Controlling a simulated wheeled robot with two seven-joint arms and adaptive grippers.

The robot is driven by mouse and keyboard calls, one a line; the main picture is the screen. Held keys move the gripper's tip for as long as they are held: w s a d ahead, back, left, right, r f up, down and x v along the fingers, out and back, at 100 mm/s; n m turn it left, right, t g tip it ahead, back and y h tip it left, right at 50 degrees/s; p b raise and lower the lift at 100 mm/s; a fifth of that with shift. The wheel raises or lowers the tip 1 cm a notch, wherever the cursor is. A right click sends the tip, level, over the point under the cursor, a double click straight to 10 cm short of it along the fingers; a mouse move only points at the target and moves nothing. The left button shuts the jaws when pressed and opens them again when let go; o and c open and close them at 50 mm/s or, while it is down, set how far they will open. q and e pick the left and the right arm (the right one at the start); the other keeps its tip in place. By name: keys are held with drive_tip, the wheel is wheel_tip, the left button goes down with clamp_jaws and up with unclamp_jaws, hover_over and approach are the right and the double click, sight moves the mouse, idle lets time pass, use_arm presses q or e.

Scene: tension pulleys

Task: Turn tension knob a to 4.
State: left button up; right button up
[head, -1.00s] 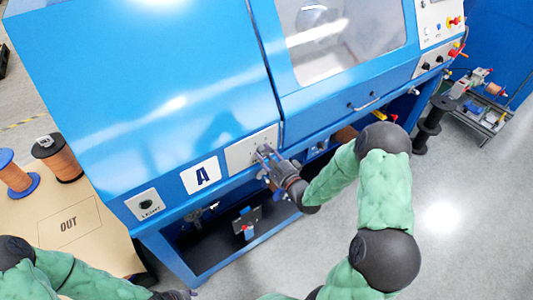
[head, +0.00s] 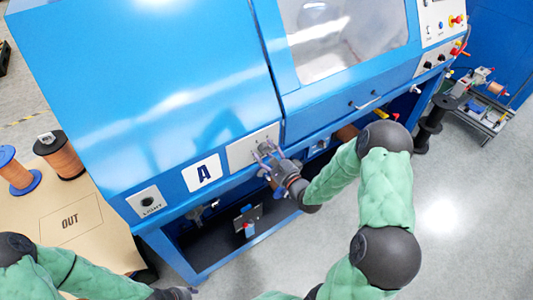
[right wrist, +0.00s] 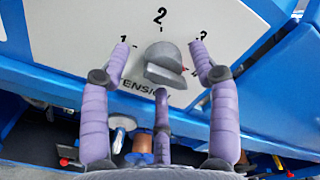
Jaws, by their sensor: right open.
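The grey tension knob (right wrist: 164,66) sits on a white plate marked TENSION, with 1, 2 and 3 visible around it. A red mark on the knob faces right, below the 3. My right gripper (right wrist: 164,58) is open, with purple fingers on both sides of the knob and a third finger below it. Gaps show between the side fingers and the knob. My left gripper (head: 180,293) shows only partly at the bottom edge.
The blue machine (head: 140,90) fills the centre. A table (head: 110,235) marked OUT holds copper spools (head: 60,155). Black spools (head: 432,120) stand at right. The floor at lower right is clear.

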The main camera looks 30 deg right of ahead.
drive_tip(key=s, duration=1.1)
drive_tip(key=shift+s+d, duration=0.4)
drive_tip(key=w+a+f+n+g+y, duration=0.1)
drive_tip(key=a+f+n+g, duration=0.35)
drive_tip(key=f, duration=0.35)
drive_tip(key=a+f+n+g, duration=0.4)
drive_tip(key=a+f+n, duration=0.15)
drive_tip(key=f, duration=0.25)
drive_tip(key=s+a+f+n+g+y, duration=0.1)
drive_tip(key=s+a+f+n+g, duration=0.8)
drive_tip(key=s+a, duration=0.4)
drive_tip(key=shift+f+n, duration=0.7)
drive_tip(key=shift+s+a+f, duration=0.1)
drive_tip(key=shift+s+a, duration=0.1)
drive_tip(key=shift+s, duration=0.1)
drive_tip(key=shift+c, duration=0.3)
